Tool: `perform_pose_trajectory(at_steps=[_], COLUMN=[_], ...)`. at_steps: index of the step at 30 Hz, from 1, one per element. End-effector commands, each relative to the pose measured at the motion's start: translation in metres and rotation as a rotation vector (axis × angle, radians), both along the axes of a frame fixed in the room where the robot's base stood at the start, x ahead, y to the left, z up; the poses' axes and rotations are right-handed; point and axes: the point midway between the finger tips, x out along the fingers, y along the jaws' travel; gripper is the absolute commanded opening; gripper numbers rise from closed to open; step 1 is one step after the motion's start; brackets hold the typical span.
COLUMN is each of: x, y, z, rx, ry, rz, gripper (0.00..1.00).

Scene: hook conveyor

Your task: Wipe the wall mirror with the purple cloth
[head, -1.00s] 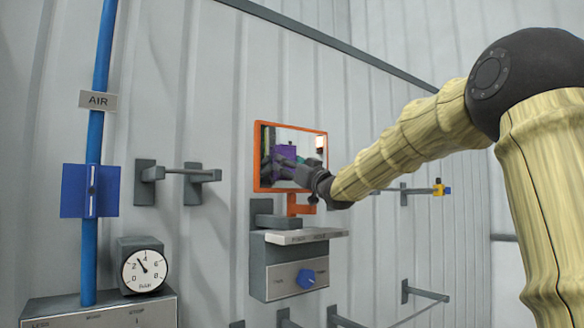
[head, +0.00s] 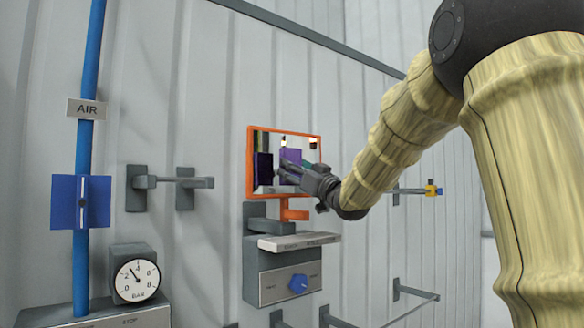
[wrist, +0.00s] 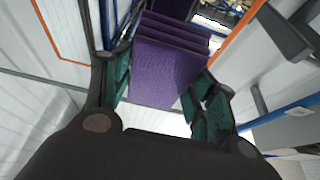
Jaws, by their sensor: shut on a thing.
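The wall mirror (head: 250,165) has a thick orange frame and hangs on the ribbed wall, near the middle of the head view. My gripper (head: 288,170) is in front of the mirror's lower right part. It is shut on the purple cloth (wrist: 168,75), which shows between the green-padded fingers in the wrist view as a folded, ridged purple block. In the head view purple (head: 292,157) shows beside the fingers, over the glass. Whether the cloth touches the glass I cannot tell. The mirror's orange frame (wrist: 62,45) also shows in the wrist view. My gripper hides part of the glass.
Below the mirror are a small shelf (head: 298,241) and a grey box with a blue knob (head: 298,284). A wall bar (head: 180,182), a blue pipe (head: 84,140) and a gauge (head: 136,280) are to the left.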

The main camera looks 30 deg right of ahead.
Motion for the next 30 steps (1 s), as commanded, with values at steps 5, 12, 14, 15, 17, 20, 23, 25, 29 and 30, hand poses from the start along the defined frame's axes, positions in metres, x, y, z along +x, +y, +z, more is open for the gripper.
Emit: perform_pose_trajectory(at_steps=[5,12,14,15,17,20,23,25,29,30], x=[-0.001,-0.004,-0.007,-0.009,-0.014,-0.021,-0.028,-0.030,-0.031,-0.031], y=[0.000,-0.001,-0.001,-0.001,-0.001,-0.002,-0.002,-0.003,-0.003,-0.003], z=[0.000,0.001,0.002,0.002,0.002,0.002,0.002,0.001,0.000,0.000], rx=[0.000,-0.001,-0.002,-0.002,-0.001,-0.001,-0.002,-0.001,0.000,0.000], ry=[0.000,0.000,0.001,0.001,0.001,0.001,0.001,0.000,-0.001,-0.001], rz=[0.000,-0.001,-0.002,-0.002,0.000,-0.001,-0.002,-0.001,-0.001,-0.001], gripper=[0.39,0.39,0.39,0.39,0.39,0.39,0.39,0.39,0.39,0.39])
